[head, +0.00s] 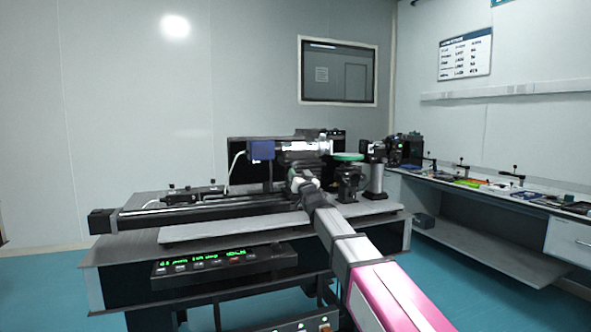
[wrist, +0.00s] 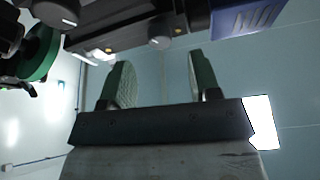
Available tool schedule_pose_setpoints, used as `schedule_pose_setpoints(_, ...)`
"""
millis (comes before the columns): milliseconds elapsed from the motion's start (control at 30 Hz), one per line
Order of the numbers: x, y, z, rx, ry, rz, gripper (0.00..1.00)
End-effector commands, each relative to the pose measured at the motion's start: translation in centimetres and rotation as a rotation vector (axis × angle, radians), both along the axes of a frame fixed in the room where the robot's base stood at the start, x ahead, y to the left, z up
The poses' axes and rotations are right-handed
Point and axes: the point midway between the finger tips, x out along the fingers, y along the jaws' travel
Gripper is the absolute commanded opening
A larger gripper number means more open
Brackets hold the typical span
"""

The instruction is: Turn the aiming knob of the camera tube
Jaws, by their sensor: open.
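The camera tube (head: 300,148) is a dark horizontal assembly with a blue block (head: 262,150) at its left end, above the optical table. In the wrist view the dark tube body (wrist: 120,36) crosses the top, with the blue block (wrist: 245,18) at right. A small round dark knob (wrist: 160,42) with a pale mark sits on its lower edge. A larger knob (wrist: 58,10) shows at upper left; I cannot tell which is the aiming knob. My gripper (wrist: 160,75) is open and empty, its two green-grey fingers apart, near the small knob. In the head view my arm hides the fingertips.
A green disc (head: 348,157) on a black mount stands right of the tube. A long rail stage (head: 185,212) runs left on the table. A control panel with green text (head: 222,261) is at the table's front. A side bench (head: 505,190) holds small tools at right.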

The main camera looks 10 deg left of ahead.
Motion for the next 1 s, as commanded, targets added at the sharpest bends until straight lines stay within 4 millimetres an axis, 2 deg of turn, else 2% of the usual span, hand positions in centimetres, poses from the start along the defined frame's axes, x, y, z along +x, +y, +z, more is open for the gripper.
schedule_pose_setpoints(33,1.2,0.7,0.5,0.0,0.0,0.0,0.57)
schedule_pose_setpoints(100,2.2,1.3,0.9,0.0,0.0,0.0,0.57)
schedule_pose_setpoints(300,4.1,2.4,1.8,-0.001,0.001,0.0,0.57)
schedule_pose_setpoints(633,4.4,2.6,2.0,0.0,0.001,-0.001,0.57)
schedule_pose_setpoints(667,4.4,2.5,2.0,0.0,0.001,-0.001,0.5)
schedule_pose_setpoints(700,4.4,2.5,2.0,0.0,0.001,-0.001,0.37)
schedule_pose_setpoints(800,4.4,2.5,2.0,0.0,0.001,-0.001,0.07)
schedule_pose_setpoints(1000,4.4,2.5,2.0,-0.004,-0.001,0.0,0.07)
